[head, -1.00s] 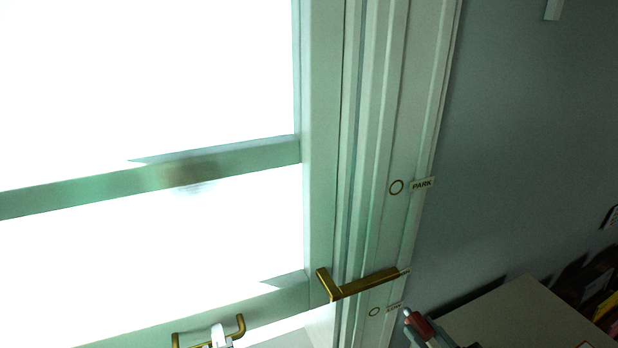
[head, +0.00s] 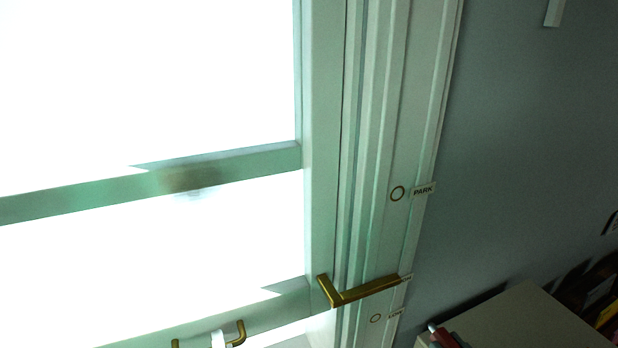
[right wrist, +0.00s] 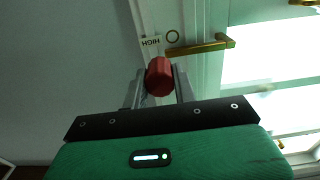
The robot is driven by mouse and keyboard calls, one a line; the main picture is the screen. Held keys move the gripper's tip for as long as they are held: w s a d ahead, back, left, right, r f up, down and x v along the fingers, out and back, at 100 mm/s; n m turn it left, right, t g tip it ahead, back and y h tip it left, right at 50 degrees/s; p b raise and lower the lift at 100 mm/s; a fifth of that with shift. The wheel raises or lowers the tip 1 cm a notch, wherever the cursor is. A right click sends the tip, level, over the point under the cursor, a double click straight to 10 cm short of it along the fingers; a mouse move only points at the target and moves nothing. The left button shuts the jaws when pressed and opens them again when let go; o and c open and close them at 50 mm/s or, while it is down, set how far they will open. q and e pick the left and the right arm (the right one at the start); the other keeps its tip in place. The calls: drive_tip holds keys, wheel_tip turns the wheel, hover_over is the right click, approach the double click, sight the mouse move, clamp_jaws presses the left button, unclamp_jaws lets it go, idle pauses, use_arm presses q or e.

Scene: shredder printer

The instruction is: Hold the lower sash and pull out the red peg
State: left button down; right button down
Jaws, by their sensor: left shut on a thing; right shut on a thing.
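The lower sash (head: 270,308) shows at the bottom left of the head view, with a brass handle (head: 239,334) on its rail. My left gripper (head: 218,339), only its pale tip visible at the bottom edge, is shut on this handle. The red peg (right wrist: 159,77) is between the fingers of my right gripper (right wrist: 160,88), which is shut on it. In the head view the red peg (head: 454,341) is partly cut off at the bottom edge, right of the window jamb and seemingly apart from it.
The window jamb (head: 385,130) has ring-marked holes with labels, PARK (head: 424,189) among them. An L-shaped brass bar (head: 365,289) sticks out from it. A pale tabletop (head: 525,320) and several coloured items lie at the lower right.

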use_arm(q)
drive_tip(key=shift+r, duration=0.1)
use_arm(e)
drive_tip(key=d, duration=0.2)
drive_tip(key=s+d, duration=0.1)
drive_tip(key=d, duration=0.1)
drive_tip(key=shift+s+d, duration=0.1)
idle(0.3)
